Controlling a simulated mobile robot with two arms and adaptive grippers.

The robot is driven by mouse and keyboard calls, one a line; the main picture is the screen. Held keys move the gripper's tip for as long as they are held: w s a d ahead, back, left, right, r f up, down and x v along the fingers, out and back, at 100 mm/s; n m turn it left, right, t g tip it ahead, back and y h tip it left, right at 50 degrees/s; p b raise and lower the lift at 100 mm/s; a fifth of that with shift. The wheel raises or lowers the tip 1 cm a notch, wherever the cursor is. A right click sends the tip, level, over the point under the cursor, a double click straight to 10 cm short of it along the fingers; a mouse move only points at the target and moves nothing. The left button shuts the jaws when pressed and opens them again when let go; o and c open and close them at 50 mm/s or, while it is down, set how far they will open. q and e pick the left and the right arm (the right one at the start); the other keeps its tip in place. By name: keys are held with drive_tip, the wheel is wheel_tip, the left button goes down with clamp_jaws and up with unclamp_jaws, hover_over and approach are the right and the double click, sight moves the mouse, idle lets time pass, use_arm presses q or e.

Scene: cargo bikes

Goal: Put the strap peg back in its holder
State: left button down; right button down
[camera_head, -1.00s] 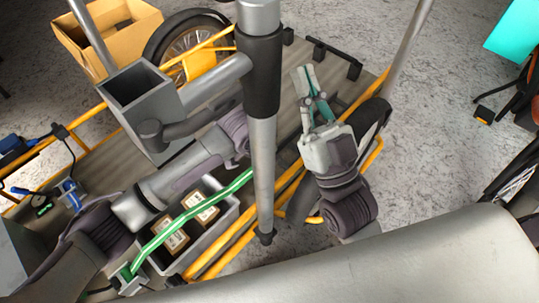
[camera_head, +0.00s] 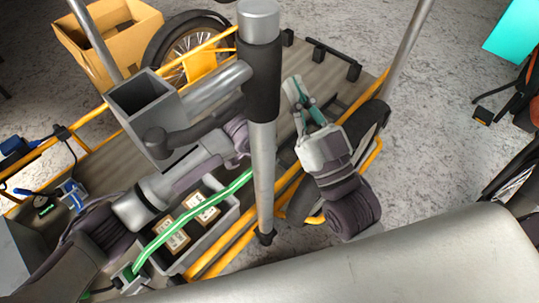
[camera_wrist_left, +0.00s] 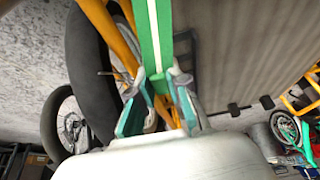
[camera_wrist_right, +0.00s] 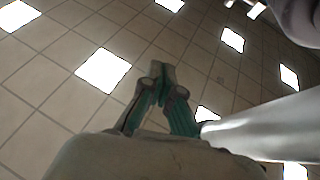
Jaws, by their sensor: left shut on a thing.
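My left gripper (camera_wrist_left: 160,100) is shut around a green strap (camera_wrist_left: 148,35) with a pale stripe in the left wrist view. In the head view the strap (camera_head: 195,214) runs from the lower left to behind a grey post, which hides my left fingers. I cannot make out the peg on its own. A grey clip (camera_head: 125,280) sits at the strap's lower end; I cannot tell whether it is the holder. My right gripper (camera_head: 297,97) is over the bike's deck (camera_head: 330,80), empty, with its fingers close together. The right wrist view shows the fingers (camera_wrist_right: 157,75) meeting at the tips.
The upright post (camera_head: 263,150) and a square grey tube (camera_head: 142,97) stand between the arms. A grey crate (camera_head: 228,222) with small cartons is below the strap. Yellow bike rails (camera_head: 222,250) run along the deck. A cardboard box (camera_head: 110,55) stands behind.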

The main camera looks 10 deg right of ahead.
drive_tip(key=shift+w+f+g+h+p, duration=0.25)
drive_tip(key=shift+f+g, duration=0.2)
drive_tip(key=shift+f, duration=0.25)
drive_tip(key=shift+w+f+g+h+p, duration=0.15)
drive_tip(key=shift+w+f+g, duration=0.25)
drive_tip(key=shift+f, duration=0.25)
